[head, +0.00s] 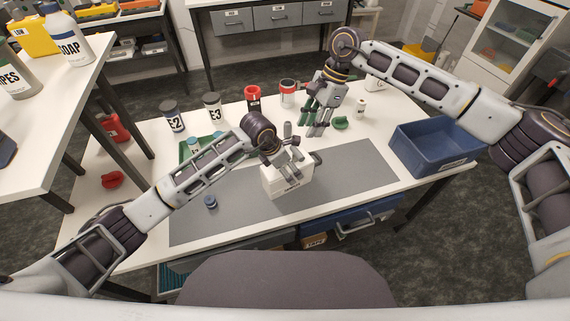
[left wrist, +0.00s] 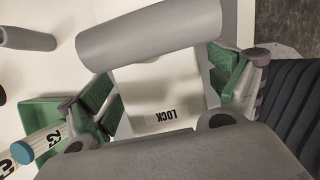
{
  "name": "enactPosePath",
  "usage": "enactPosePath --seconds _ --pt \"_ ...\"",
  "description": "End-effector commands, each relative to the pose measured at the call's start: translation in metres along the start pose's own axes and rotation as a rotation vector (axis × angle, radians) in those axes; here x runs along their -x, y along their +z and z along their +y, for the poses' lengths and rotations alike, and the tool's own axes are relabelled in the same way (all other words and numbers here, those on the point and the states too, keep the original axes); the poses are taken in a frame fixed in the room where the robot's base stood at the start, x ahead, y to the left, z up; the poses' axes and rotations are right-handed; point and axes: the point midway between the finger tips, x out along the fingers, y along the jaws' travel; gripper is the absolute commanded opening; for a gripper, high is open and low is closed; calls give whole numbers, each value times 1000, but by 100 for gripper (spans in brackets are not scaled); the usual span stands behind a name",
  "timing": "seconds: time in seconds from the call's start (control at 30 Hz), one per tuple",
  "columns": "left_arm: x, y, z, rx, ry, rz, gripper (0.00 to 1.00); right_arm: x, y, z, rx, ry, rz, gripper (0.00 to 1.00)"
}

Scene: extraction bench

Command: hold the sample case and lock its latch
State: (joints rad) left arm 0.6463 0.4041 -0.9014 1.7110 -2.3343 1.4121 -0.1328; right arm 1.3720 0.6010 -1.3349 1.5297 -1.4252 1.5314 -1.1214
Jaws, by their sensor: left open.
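The white sample case (head: 288,183) stands on the grey mat, partly covered by my left gripper. My left gripper (head: 291,163) is open over the case's top. In the left wrist view its green-padded fingers (left wrist: 170,88) stand on either side of the white case (left wrist: 150,88), whose LOCK label shows. A thick grey cylinder (left wrist: 150,32) crosses above the case there; I cannot tell whether it is the case's handle. The latch cannot be made out. My right gripper (head: 315,122) is behind the case, above the table, apart from it; its jaw gap is unclear.
A blue bin (head: 432,150) stands at the table's right. Labelled bottles E2 (head: 173,117) and E3 (head: 212,108), a red container (head: 253,97) and a green tray (head: 187,148) are behind. A small blue-capped item (head: 210,202) is on the mat. The mat's right side is clear.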

Motion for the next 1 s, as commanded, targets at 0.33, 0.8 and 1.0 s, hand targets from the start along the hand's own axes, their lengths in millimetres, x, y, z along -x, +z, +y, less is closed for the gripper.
enactPosePath --seconds 0.33,0.8,1.0 --pt "0 0 0 0 0 0 83 0 0 0 0 0 0 36" --pt "0 0 0 0 1 0 59 0 0 0 0 0 0 36" --pt "0 0 0 0 1 0 34 0 0 0 0 0 0 36"
